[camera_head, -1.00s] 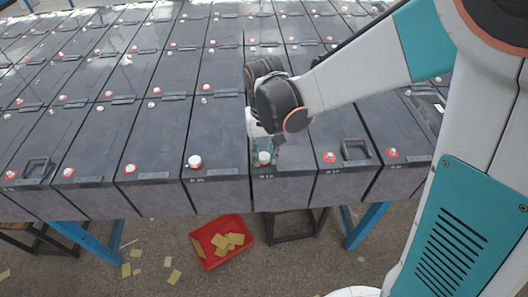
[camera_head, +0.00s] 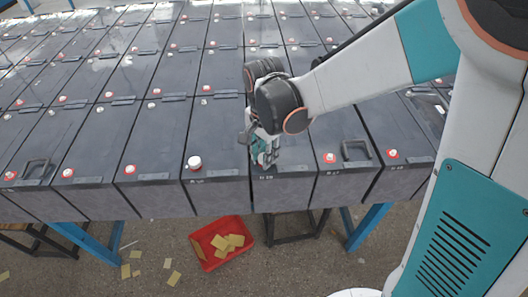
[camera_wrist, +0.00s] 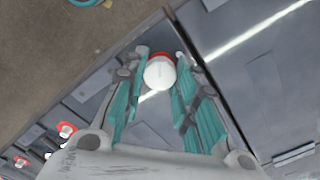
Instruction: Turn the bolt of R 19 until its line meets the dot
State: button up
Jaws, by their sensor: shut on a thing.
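My gripper (camera_head: 265,160) is over the front edge of a dark grey battery (camera_head: 288,188) in the front row, just right of the picture's middle. Its label is too small to read surely. In the wrist view my gripper (camera_wrist: 160,60) has its teal fingers on both sides of a white bolt cap (camera_wrist: 160,74) with a red ring behind it, and is shut on it. In the head view the fingers hide this bolt. I cannot make out a line on the cap or a dot beside it.
The neighbouring battery on the left carries a white bolt cap (camera_head: 194,162); the one on the right has a red-ringed bolt (camera_head: 330,158) and a black handle (camera_head: 356,150). Batteries stand close together in rows. A red bin (camera_head: 213,229) with yellowish pieces is on the floor in front.

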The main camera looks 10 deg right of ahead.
jog(key=m, duration=0.5)
jog(key=shift+m, duration=0.3)
jog(key=m, duration=0.5)
jog(key=shift+m, duration=0.4)
jog(key=o, duration=1)
jog(key=shift+o, duration=0.2)
jog(key=shift+n, duration=0.3)
